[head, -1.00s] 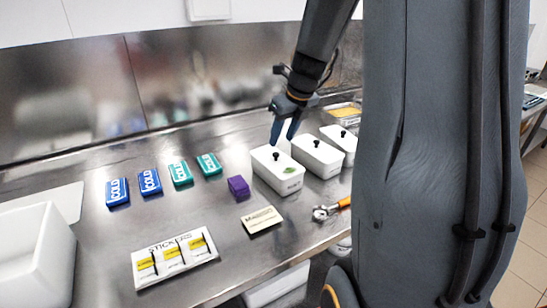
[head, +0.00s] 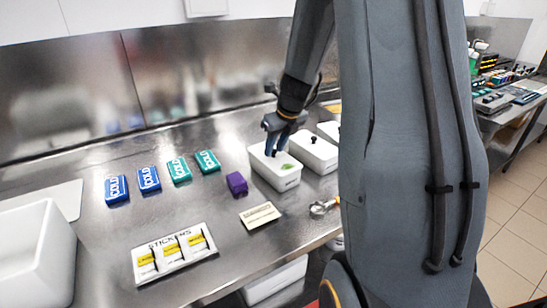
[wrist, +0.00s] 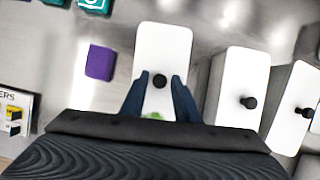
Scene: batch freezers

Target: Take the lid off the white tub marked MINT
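Three white lidded tubs stand in a row. The left tub (head: 281,177) has a green leaf on its lid and small dark lettering on its front, too small to read. In the wrist view its white lid (wrist: 163,45) has a black knob (wrist: 159,82). My gripper (head: 273,153) is over this lid, fingers pointing down. In the wrist view my gripper (wrist: 159,76) is open, with one blue finger on each side of the knob and gaps between. I cannot tell whether the fingertips are level with the knob. The lid is on the tub.
The middle tub (head: 318,157) and right tub (wrist: 292,108) stand close on the right. A purple block (head: 237,184) and a card (head: 260,215) lie near the left tub. Several cold packs (head: 150,179), a sticker sheet (head: 174,254) and a ring-ended tool (head: 320,208) lie around.

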